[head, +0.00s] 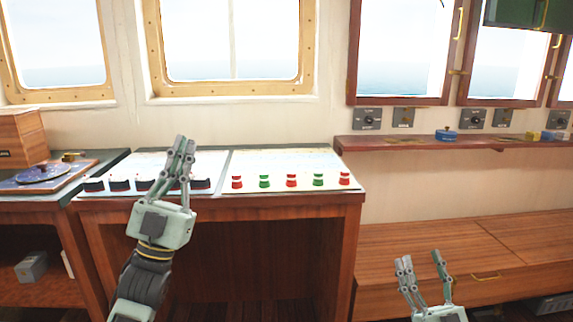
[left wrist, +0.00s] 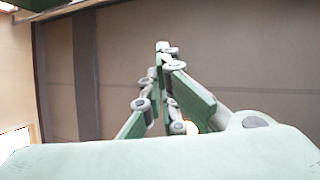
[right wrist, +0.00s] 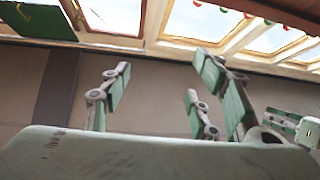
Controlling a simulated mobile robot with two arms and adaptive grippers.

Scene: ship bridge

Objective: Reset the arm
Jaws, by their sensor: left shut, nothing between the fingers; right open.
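My left gripper (head: 183,143) is raised upright in front of the console, its fingers together and empty. It hides part of the row of black knobs behind it. In the left wrist view its fingers (left wrist: 162,48) meet against a blurred dark surface. My right gripper (head: 421,262) is lower, at the bottom right of the head view, in front of the wooden bench. Its fingers are spread apart with nothing between them. The right wrist view also shows this gap (right wrist: 165,80).
A console (head: 290,211) carries red and green buttons (head: 291,181) and black knobs (head: 118,184). A wooden shelf (head: 450,147) with a blue round item (head: 445,134) is at right, above the bench (head: 400,256). A chart desk (head: 110,158) is at left. Windows line the wall.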

